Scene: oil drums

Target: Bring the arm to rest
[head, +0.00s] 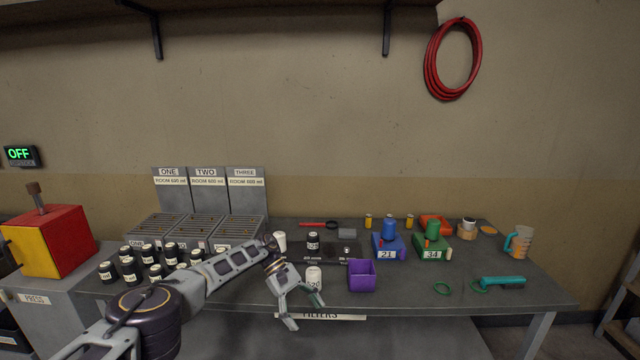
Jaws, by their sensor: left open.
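My left arm comes in from the lower left over the bench. Its gripper (306,322) is open and empty near the bench's front edge, above the FILTERS label. A white labelled canister (314,276) stands right beside the gripper's fingers; I cannot tell whether they touch. My right gripper is not in the head view.
Several black canisters (129,270) stand at the left of the bench (420,298). A purple bin (362,274) is right of my gripper. Blue (388,248) and green (432,246) boxes stand behind it. A red and yellow press (50,243) is far left.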

